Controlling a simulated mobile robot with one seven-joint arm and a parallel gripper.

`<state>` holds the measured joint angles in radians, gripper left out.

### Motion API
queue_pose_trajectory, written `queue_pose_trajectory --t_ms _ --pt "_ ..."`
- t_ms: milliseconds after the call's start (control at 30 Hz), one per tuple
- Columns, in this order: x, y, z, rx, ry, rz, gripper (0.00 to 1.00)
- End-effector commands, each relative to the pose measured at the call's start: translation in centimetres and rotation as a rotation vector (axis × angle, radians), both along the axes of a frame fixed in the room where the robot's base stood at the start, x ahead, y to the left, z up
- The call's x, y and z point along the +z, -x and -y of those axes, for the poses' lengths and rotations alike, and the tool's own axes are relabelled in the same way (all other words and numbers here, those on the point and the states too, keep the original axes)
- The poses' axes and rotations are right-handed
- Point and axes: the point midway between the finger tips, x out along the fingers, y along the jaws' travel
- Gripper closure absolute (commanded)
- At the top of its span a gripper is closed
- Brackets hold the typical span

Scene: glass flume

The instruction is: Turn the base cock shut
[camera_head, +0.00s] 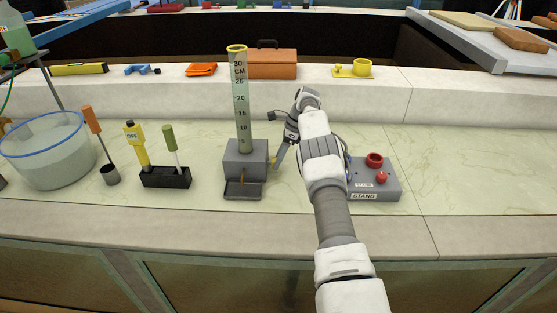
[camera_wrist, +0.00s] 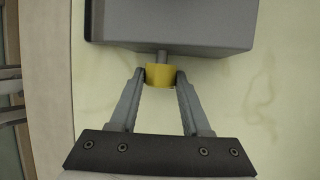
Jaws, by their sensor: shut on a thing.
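The base cock is a small yellow knob (camera_wrist: 160,75) on a short grey stem. The stem comes out of the side of a grey base block (camera_wrist: 178,22). In the head view the grey base block (camera_head: 246,153) carries an upright clear column (camera_head: 240,105) with a scale in CM and a yellow rim. My gripper (camera_wrist: 161,80) is shut on the yellow knob, one finger on each side of it. In the head view my gripper (camera_head: 276,165) reaches down at the right side of the block; the knob is mostly hidden there.
A grey stand (camera_head: 389,192) with red parts is right of my arm. Left of the block are a black holder (camera_head: 166,179) with yellow and green-handled tools, an orange-handled tool (camera_head: 93,122) in a cup and a large water basin (camera_head: 55,160). A brown toolbox (camera_head: 272,65) sits on the ledge behind.

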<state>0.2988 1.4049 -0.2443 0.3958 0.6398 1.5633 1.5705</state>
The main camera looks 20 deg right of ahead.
Motion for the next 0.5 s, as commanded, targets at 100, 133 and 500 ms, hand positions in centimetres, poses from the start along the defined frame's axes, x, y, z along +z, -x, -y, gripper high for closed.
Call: queue_pose_trajectory --t_ms 100,133,500 --pt "-0.01 0.02 0.02 -0.001 0.0 -0.001 1.0" --pt "0.0 0.03 0.01 -0.001 0.0 -0.001 1.0" --pt "0.0 0.01 0.0 0.0 0.0 0.0 0.23"
